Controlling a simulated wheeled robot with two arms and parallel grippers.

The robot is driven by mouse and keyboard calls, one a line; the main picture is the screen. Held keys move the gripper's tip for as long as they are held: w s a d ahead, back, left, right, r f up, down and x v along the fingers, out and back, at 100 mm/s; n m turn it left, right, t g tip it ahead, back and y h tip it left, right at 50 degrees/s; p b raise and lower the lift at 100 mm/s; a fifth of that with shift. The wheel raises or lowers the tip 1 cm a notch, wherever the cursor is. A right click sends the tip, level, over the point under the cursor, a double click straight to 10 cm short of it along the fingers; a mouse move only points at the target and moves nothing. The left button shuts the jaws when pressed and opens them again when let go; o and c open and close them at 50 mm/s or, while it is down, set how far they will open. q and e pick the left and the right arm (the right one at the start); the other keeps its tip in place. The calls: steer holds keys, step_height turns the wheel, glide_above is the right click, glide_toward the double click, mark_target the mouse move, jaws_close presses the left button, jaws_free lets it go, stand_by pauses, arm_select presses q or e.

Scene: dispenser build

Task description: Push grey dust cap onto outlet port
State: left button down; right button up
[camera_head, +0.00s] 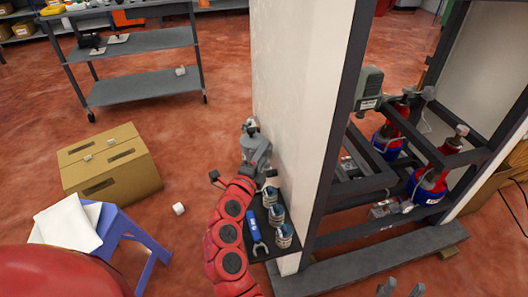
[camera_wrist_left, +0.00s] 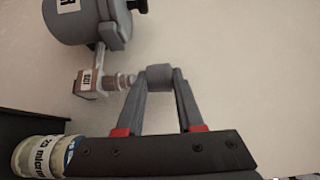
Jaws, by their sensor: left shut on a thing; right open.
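The grey dust cap (camera_wrist_left: 159,77) is a short cylinder lying sideways between the fingertips of my left gripper (camera_wrist_left: 160,86), which is shut on it in the left wrist view. The outlet port (camera_wrist_left: 122,82) is a narrow ribbed stub just left of the cap, roughly in line with it. I cannot tell whether they touch. The stub comes from a labelled block (camera_wrist_left: 89,82) under a grey round housing (camera_wrist_left: 80,20). In the head view, my left arm reaches to the white wall, where cap and port are too small to tell apart. My right gripper (camera_head: 402,288) is open at the bottom edge.
A dark shelf (camera_head: 262,243) beside the wall holds a blue-handled wrench (camera_head: 254,235) and several labelled canisters (camera_head: 283,236). One canister (camera_wrist_left: 40,157) shows at lower left in the wrist view. A dark frame (camera_head: 330,150) stands right of the wall. A cardboard box (camera_head: 112,165) is left.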

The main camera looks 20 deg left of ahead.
arm_select(q)
steer(key=shift+f+b, duration=0.2)
steer(key=shift+b, duration=0.15)
stand_by(0.5)
steer(key=shift+s+d+f, duration=0.1)
steer(key=shift+f, duration=0.1)
stand_by(0.5)
steer(key=c, duration=0.7)
jaws_free()
step_height(320, 180, up, 7)
steer(key=p, duration=0.3)
steer(key=shift+f+p, duration=0.2)
steer(key=shift+p, duration=0.1)
